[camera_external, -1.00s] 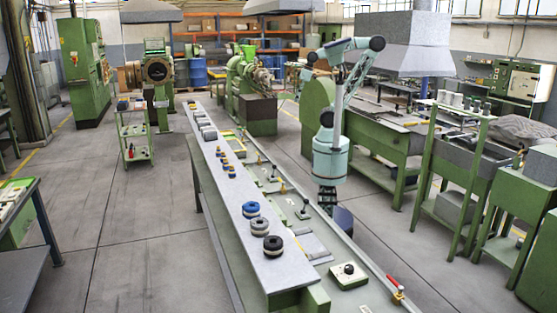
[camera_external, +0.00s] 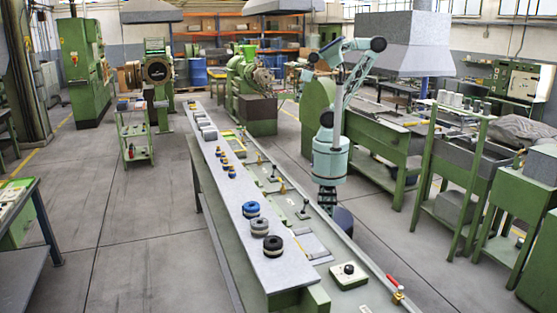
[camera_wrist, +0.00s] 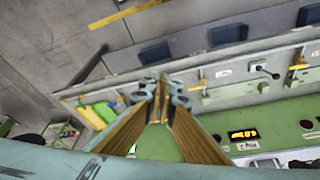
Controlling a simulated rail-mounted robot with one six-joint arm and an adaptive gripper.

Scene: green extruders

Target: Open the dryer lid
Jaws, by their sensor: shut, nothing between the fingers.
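My gripper (camera_wrist: 159,86) shows in the wrist view with its two fingertips close together and nothing between them. It hangs above a grey strip and a green control panel (camera_wrist: 282,113). In the external view my gripper (camera_external: 312,60) is at the end of my raised arm, small, in front of the green machines at the back. I cannot identify the dryer lid in either view. A green extruder (camera_external: 246,70) stands behind the far end of the long table. My gripper appears to touch nothing.
A long grey table (camera_external: 222,180) carries blue and dark rings (camera_external: 251,209) and small parts. Levers (camera_wrist: 262,68) stick up from the strip in the wrist view. A green bench (camera_external: 375,145) stands to the right of my arm. The floor left of the table is mostly clear.

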